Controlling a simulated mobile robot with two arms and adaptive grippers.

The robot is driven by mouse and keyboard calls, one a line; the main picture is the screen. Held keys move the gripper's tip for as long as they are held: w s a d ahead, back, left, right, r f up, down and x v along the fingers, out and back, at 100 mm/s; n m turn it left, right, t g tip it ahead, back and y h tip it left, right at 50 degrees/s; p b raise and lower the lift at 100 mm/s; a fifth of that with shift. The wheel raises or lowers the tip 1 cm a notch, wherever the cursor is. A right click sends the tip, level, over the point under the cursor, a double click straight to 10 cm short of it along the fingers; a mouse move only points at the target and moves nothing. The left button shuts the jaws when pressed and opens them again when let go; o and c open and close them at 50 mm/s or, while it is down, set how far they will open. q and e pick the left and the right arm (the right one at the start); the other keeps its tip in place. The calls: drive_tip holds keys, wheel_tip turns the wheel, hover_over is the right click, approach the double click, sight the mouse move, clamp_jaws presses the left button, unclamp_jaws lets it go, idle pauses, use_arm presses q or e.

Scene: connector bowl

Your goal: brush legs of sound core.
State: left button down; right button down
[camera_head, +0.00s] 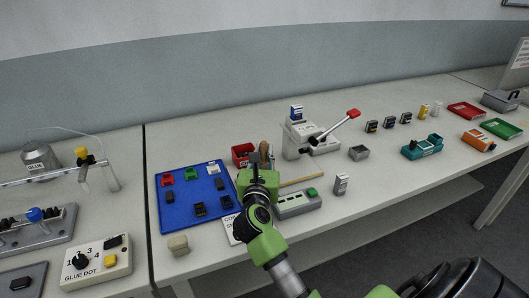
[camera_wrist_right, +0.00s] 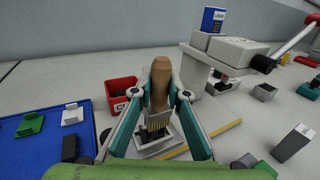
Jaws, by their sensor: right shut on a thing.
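My right gripper (camera_head: 258,168) is over the table just right of the blue tray. In the right wrist view its two fingers (camera_wrist_right: 162,92) are closed around a brush with a brown wooden handle (camera_wrist_right: 160,78). The handle stands roughly upright, with pale yellow bristles (camera_wrist_right: 157,120) pointing down. Below the bristles is a small grey and white fixture (camera_wrist_right: 155,141); I cannot tell whether the bristles touch it. No part is clearly recognisable as the sound core, and no legs can be made out. My left gripper is not in view.
A blue tray (camera_head: 181,219) with small coloured parts lies left. A red bin (camera_head: 241,154) stands behind the gripper. A press with a red-ended lever (camera_head: 300,140) stands behind right. A grey box with a green button (camera_head: 297,203) is close on the right.

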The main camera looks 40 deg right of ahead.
drive_tip(key=shift+w+a, duration=0.25)
drive_tip(key=shift+a, duration=0.7)
drive_tip(key=shift+d, duration=0.1)
drive_tip(key=shift+s+d+p, duration=0.15)
drive_tip(key=shift+d, duration=0.4)
drive_tip(key=shift+s+d+p, duration=0.15)
drive_tip(key=shift+d, duration=0.4)
drive_tip(key=shift+w+a, duration=0.15)
drive_tip(key=shift+a, duration=0.45)
drive_tip(key=shift+w+a, duration=0.15)
drive_tip(key=shift+a, duration=0.4)
drive_tip(key=shift+d, duration=0.1)
drive_tip(key=shift+s+d, duration=0.15)
drive_tip(key=shift+d, duration=0.4)
drive_tip(key=shift+s+d, duration=0.15)
drive_tip(key=shift+d, duration=0.35)
